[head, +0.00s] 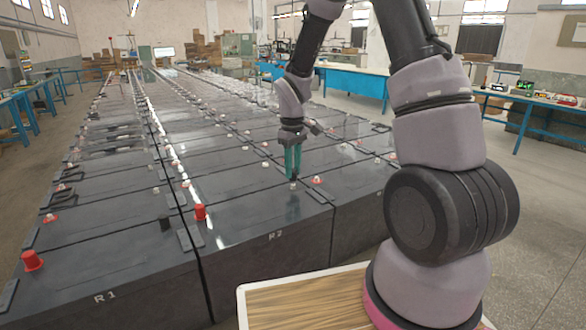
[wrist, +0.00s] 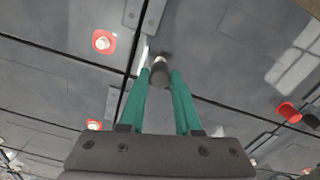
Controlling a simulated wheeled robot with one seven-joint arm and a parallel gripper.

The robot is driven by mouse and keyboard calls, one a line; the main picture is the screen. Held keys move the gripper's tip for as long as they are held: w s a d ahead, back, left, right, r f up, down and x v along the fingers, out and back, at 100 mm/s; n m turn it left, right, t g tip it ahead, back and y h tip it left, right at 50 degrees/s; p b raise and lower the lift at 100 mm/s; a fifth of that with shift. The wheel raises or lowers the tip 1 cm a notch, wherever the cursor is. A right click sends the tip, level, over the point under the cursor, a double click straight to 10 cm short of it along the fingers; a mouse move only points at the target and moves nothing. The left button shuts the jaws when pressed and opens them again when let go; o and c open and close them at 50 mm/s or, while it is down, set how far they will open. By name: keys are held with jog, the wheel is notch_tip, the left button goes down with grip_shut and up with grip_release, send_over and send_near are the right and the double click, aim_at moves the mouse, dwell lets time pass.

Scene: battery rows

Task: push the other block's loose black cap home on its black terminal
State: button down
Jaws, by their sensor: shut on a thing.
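My gripper (head: 292,174) is over the front right part of block R2 (head: 262,215), its teal fingers pointing down. In the wrist view the fingertips (wrist: 160,86) are shut on a small dark cap (wrist: 160,74). A pale terminal (head: 293,186) shows just below the fingertips in the head view; whether the cap touches it or sits on it, I cannot tell. Another black cap (head: 164,223) stands upright near the right edge of block R1 (head: 120,265).
A red cap (head: 200,212) stands on R2's left side, and another red cap (head: 33,261) on R1. A bare terminal with a red ring (head: 317,180) is right of my gripper. A wooden-topped tray (head: 300,300) is in front. Rows of blocks stretch behind.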

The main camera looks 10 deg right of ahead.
jog(key=shift+f, duration=1.45)
dwell(1.9)
jog(key=shift+c, duration=0.2)
grip_release()
jog(key=shift+r, duration=3.5)
